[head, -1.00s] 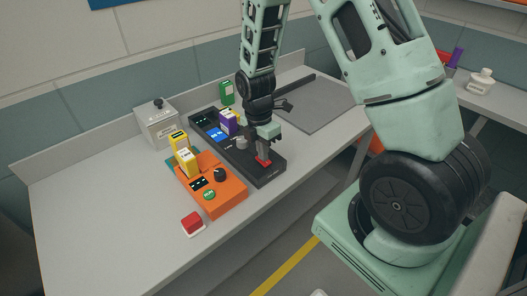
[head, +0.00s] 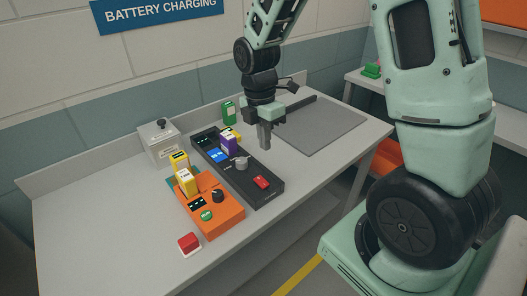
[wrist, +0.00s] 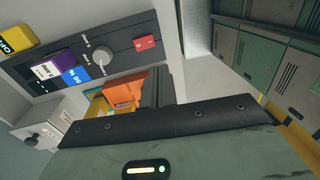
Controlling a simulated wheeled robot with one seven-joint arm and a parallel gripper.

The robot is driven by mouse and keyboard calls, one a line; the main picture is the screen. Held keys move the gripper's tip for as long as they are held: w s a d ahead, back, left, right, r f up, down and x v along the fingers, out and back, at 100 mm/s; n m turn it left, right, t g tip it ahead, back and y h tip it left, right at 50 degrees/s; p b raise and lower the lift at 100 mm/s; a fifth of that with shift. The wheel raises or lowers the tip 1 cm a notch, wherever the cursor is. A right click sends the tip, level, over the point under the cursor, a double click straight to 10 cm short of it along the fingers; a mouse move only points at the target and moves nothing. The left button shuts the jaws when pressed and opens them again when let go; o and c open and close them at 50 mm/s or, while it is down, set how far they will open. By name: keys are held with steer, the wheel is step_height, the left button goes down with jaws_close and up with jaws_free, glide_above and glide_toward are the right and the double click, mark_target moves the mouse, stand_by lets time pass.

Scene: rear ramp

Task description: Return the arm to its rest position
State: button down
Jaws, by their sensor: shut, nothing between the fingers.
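My gripper (head: 265,142) is shut and empty. In the wrist view the red switch (wrist: 145,42) and grey knob (wrist: 99,59) show beyond my gripper. My wrist housing fills the lower part of that view.
An orange unit (head: 222,222) with yellow blocks stands left of the panel. A grey mat (head: 322,128) lies to the right. The bench's front left is clear.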

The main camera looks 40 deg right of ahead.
steer(key=shift+r, duration=0.35)
stand_by(0.3)
